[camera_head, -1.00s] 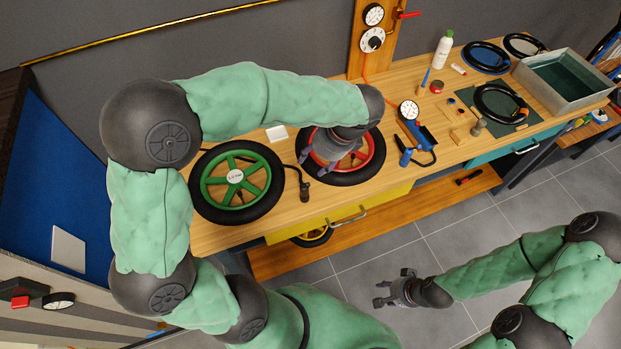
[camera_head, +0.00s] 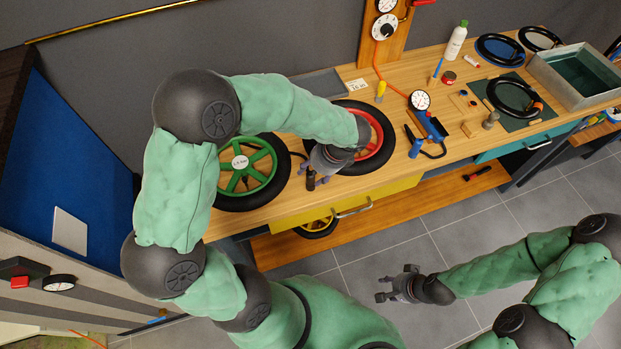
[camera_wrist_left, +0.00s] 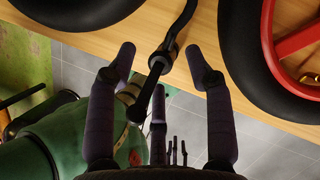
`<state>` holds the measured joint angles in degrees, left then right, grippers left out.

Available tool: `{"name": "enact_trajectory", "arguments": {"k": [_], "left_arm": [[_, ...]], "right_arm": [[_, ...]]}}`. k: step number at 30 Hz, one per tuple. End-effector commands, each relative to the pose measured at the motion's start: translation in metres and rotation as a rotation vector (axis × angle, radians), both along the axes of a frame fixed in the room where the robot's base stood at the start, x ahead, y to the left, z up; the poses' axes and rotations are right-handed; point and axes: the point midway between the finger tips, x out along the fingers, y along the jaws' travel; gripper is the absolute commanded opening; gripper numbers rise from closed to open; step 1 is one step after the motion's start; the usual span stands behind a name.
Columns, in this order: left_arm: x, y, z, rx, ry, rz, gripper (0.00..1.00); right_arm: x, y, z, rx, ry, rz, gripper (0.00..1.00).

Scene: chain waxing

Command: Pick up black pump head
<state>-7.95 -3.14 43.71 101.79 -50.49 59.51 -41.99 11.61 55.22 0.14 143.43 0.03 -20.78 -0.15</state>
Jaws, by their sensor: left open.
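The black pump head (camera_head: 311,181) is at the front edge of the bench, between the green wheel and the red wheel. In the left wrist view the pump head (camera_wrist_left: 150,92) hangs from its black hose (camera_wrist_left: 180,30), between the spread fingers. My left gripper (camera_head: 316,172) is open just above it; it also shows in the left wrist view (camera_wrist_left: 160,62). Whether any finger touches the pump head is hard to tell. My right gripper (camera_head: 388,285) is open and empty over the floor, away from the bench.
The green-rimmed wheel (camera_head: 261,162) lies left of the pump head and the red-rimmed wheel (camera_head: 384,136) lies right of it. A yellow drawer (camera_head: 345,201) is below the bench edge.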

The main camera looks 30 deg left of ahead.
Motion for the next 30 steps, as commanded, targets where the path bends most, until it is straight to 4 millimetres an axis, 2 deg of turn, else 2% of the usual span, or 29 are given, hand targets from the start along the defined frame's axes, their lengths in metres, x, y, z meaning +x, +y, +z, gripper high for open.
{"name": "enact_trajectory", "arguments": {"k": [4, 12, 15, 18, 30], "left_arm": [[-0.0004, 0.0052, -0.0122, 0.0, 0.001, 0.001, 0.52], [-0.0002, 0.0055, -0.0131, -0.001, -0.001, 0.001, 0.52], [-0.0002, 0.0055, -0.013, -0.001, -0.001, 0.001, 0.24], [-0.0002, 0.0055, -0.013, 0.0, -0.001, 0.001, 0.0], [0.0003, 0.0059, -0.0096, 0.0, -0.003, 0.001, 0.0]], "right_arm": [[0.0, 0.0001, -0.0032, 0.0, 0.0, 0.0, 0.4], [0.0, 0.0, -0.0028, 0.0, 0.0, 0.0, 0.4], [0.0, 0.0, -0.0028, 0.0, 0.0, 0.0, 0.4], [0.0, 0.0, -0.0028, 0.0, 0.0, 0.0, 0.4], [0.0, 0.0, -0.0021, 0.0, 0.0, 0.0, 0.4]]}}
